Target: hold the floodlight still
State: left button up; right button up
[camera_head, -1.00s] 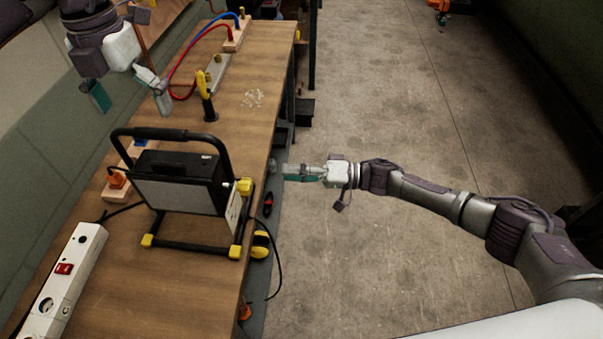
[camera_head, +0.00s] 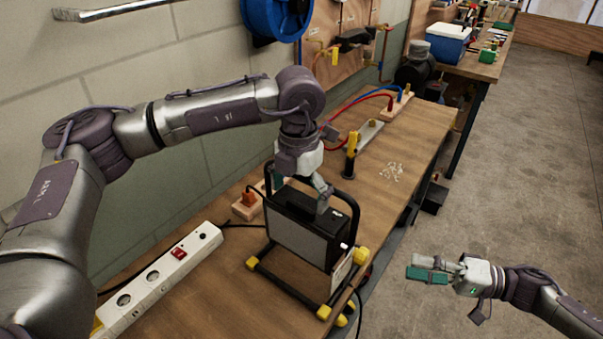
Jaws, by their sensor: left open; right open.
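The floodlight (camera_head: 300,241) is a black box lamp with a pale front panel. It stands upright on the wooden bench (camera_head: 224,290) in a black tube frame with yellow feet. My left gripper (camera_head: 300,200) is open and points down at the top of the floodlight, with one finger in front of its top edge. I cannot tell whether the fingers touch the housing. My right gripper (camera_head: 430,270) is open and empty, over the floor to the right of the bench, apart from the floodlight.
A white power strip (camera_head: 165,278) with a red switch lies left of the floodlight. An orange plug (camera_head: 250,197) sits on a wooden block behind it. A yellow-handled tool (camera_head: 351,150) stands farther along the bench. The concrete floor (camera_head: 520,180) at right is clear.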

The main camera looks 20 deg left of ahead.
aim_at(299, 216)
pick_arm(q)
jog(key=shift+f, duration=1.55)
